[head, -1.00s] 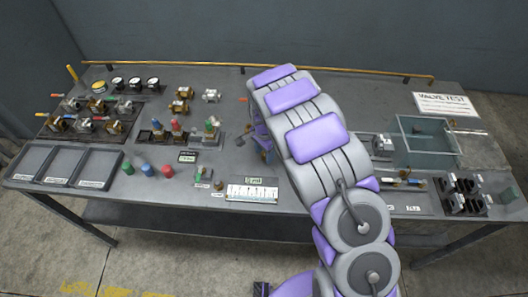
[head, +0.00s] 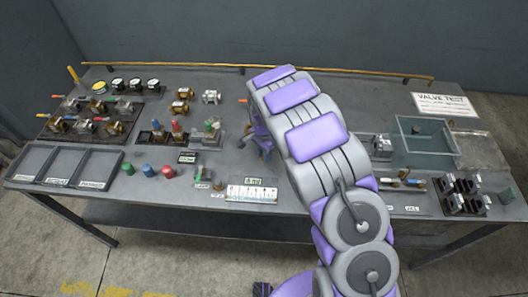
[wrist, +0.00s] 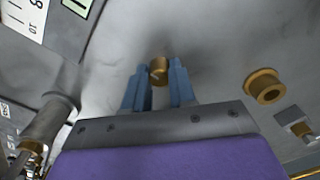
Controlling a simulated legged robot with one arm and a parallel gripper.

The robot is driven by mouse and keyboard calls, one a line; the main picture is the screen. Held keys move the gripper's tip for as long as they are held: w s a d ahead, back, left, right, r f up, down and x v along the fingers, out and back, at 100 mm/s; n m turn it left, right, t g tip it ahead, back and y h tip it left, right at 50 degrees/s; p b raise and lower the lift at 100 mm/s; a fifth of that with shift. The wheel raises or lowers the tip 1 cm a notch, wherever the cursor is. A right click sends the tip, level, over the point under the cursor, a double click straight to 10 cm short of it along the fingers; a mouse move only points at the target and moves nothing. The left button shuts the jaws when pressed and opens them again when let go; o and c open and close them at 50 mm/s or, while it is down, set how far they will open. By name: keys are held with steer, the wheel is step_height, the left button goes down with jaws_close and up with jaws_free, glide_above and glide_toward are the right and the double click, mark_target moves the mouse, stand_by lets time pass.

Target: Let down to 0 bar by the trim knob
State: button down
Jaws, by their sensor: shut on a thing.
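My gripper (wrist: 159,88) has its two blue fingers on either side of a small brass knob (wrist: 159,70) in the wrist view, shut on it. The knob stands on a grey metal surface; I take it for the trim knob. In the head view my gripper (head: 265,150) is low over the bench, and my arm hides the knob. A small display (head: 253,181) sits above a white scale plate (head: 252,193) at the bench front; its digits are too small to read. The display's edge (wrist: 77,5) and the scale plate (wrist: 24,14) also show in the wrist view.
A wider brass fitting (wrist: 265,86) lies right of the knob, and a grey cylinder (wrist: 50,118) is at left. On the bench are trays (head: 72,166), valves (head: 115,115), dial gauges (head: 135,84), coloured caps (head: 148,170) and a clear tank (head: 428,141).

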steer(key=n+p, duration=0.2)
steer(key=n, duration=0.1)
steer(key=shift+r+n+p, duration=0.15)
steer(key=shift+n+p, duration=0.2)
steer(key=shift+n, duration=0.05)
steer(key=n+p, duration=0.3)
steer(key=n, duration=0.2)
steer(key=shift+w, duration=0.1)
steer(key=n+p, duration=0.1)
steer(key=n, duration=0.3)
steer(key=shift+p, duration=0.4)
steer(key=n+p, duration=0.1)
steer(key=n, duration=0.3)
steer(key=shift+a+n, duration=0.1)
steer(key=shift+n, duration=0.2)
steer(key=n+p, duration=0.1)
steer(key=n, duration=0.2)
steer(key=shift+w+n, duration=0.1)
steer(key=shift+n, duration=0.2)
steer(key=n, duration=0.4)
steer(key=n+b, duration=0.1)
steer(key=n, duration=0.4)
steer(key=shift+n+b, duration=0.6)
steer(key=shift+n, duration=1.2)
